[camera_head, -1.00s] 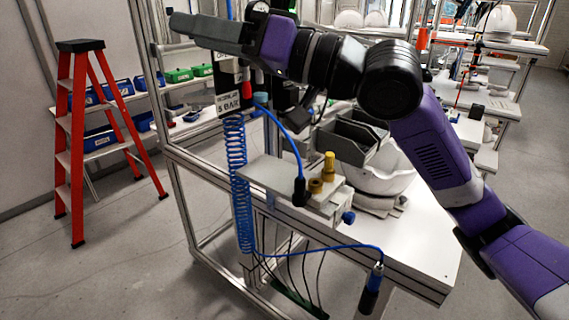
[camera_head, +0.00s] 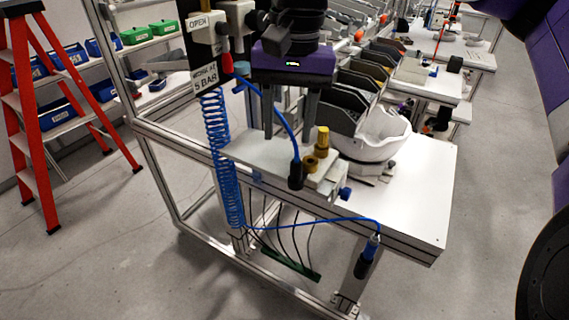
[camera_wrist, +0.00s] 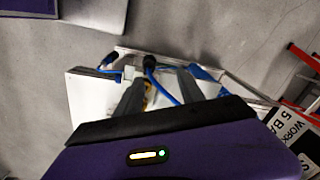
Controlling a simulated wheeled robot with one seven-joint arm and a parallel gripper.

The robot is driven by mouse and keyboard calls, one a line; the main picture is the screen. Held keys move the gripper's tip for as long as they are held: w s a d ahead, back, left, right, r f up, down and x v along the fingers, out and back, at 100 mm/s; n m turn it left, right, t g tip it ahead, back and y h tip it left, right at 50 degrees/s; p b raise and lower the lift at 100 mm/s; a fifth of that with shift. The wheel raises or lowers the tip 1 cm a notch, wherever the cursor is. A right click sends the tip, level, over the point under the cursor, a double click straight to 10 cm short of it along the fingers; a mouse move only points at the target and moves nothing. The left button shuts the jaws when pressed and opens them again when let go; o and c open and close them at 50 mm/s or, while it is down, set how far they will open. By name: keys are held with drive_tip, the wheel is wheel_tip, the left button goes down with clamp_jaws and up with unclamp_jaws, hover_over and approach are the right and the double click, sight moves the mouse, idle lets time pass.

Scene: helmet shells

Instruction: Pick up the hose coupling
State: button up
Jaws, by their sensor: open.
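A black hose coupling (camera_head: 296,175) with a blue hose at its top stands at the edge of the grey bench fixture (camera_head: 262,152). In the wrist view this coupling (camera_wrist: 150,63) shows beyond and between the fingers. A second blue-and-black hose end (camera_head: 367,258) hangs below the bench's front edge; it also shows in the wrist view (camera_wrist: 108,61). I cannot tell for sure which one the task means. My gripper (camera_head: 290,130) points down, open, its fingers apart above and behind the standing coupling. Nothing shows held between them.
A brass fitting (camera_head: 322,140) stands right of the coupling. A coiled blue hose (camera_head: 222,160) hangs at the left, beside a valve panel (camera_head: 208,50). A white helmet shell (camera_head: 378,135) and grey bins stand behind. The white bench top (camera_head: 415,195) is clear at right.

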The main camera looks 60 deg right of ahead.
sight(296, 161)
drive_tip(key=shift+s+d+m+g, duration=0.2)
drive_tip(key=shift+s+m+g, duration=0.1)
drive_tip(key=shift+s+m, duration=0.45)
drive_tip(key=shift+f+b, duration=0.5)
drive_tip(key=shift+f, duration=0.05)
wheel_tip(296, 161, down, 7)
drive_tip(key=b, duration=0.7)
drive_tip(key=shift+r, duration=0.1)
drive_tip(key=shift+r, duration=0.1)
drive_tip(key=shift+c, duration=0.5)
clamp_jaws()
